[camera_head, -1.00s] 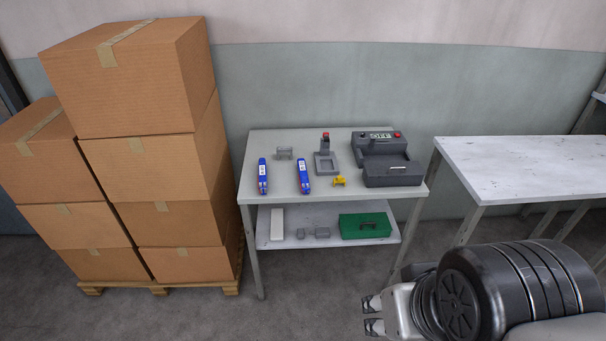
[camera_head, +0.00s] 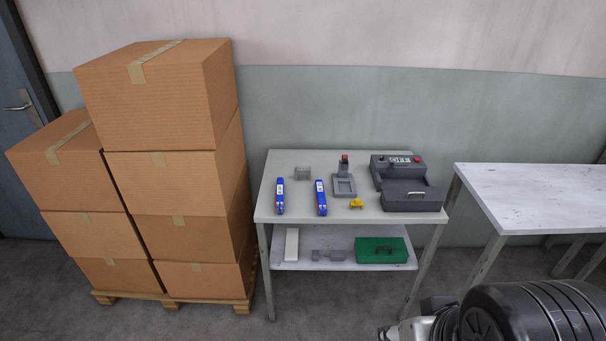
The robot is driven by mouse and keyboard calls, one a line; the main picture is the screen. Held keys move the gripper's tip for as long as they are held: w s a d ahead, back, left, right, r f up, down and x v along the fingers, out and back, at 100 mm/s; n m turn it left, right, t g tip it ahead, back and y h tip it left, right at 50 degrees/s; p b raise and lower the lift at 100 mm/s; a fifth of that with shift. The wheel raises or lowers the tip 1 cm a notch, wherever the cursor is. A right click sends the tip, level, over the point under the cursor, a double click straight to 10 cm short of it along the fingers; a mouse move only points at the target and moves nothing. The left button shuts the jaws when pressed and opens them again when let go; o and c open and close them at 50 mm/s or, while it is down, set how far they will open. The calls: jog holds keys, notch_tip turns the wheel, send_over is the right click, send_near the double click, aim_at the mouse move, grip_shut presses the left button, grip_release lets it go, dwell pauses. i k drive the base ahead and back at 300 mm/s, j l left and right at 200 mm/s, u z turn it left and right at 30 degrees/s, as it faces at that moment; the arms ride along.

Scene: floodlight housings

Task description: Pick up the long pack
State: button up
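Two slim blue objects with white and red marks, a left one (camera_head: 280,196) and a right one (camera_head: 321,197), lie apart on the top of the grey table (camera_head: 300,213). A long whitish block (camera_head: 292,244) lies on its lower shelf. I cannot tell for sure which of these is the long pack. My gripper (camera_head: 386,334) is at the bottom edge, in front of the table and apart from all these things. It is mostly cut off by the frame, so its opening is hidden.
The table top also holds a dark grey device (camera_head: 408,184), a grey stand with a red top (camera_head: 344,184), a grey bracket (camera_head: 302,173) and a yellow part (camera_head: 356,203). A green box (camera_head: 383,250) is on the shelf. Stacked cartons (camera_head: 172,180) stand left, a bare white table (camera_head: 530,195) right.

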aim_at(321, 199)
jog(key=i+l+u, duration=0.15)
jog(key=i, duration=0.3)
jog(key=i+l+u, duration=0.15)
jog(key=i, duration=0.3)
jog(key=i+l+u, duration=0.15)
jog(key=i, duration=0.25)
jog(key=i+l+u, duration=0.15)
jog(key=i, duration=0.3)
